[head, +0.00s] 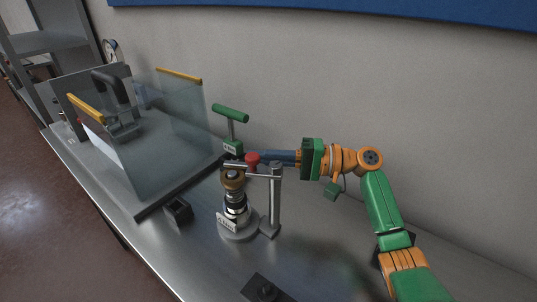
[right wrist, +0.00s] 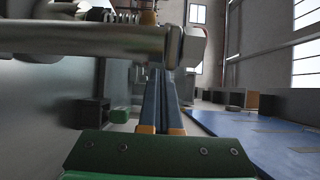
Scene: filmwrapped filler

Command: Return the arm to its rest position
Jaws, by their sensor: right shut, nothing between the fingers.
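My right arm, green and orange, reaches in from the right in the head view. Its right gripper (head: 262,157) has blue fingers pointing left, close to the red knob (head: 252,159) and the metal stand (head: 275,196). The fingers are shut with nothing between them. In the right wrist view the blue fingers (right wrist: 170,72) lie together, partly hidden by a grey metal bar (right wrist: 90,42) crossing in front. I cannot tell whether they touch the stand. My left gripper is not in view.
A filler device (head: 237,208) stands on the steel bench (head: 205,265). A green T-handle (head: 230,115) rises behind it. A clear-walled enclosure (head: 160,150) is to the left. A small black block (head: 178,212) and a dark plate (head: 266,290) lie nearby. The wall is behind.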

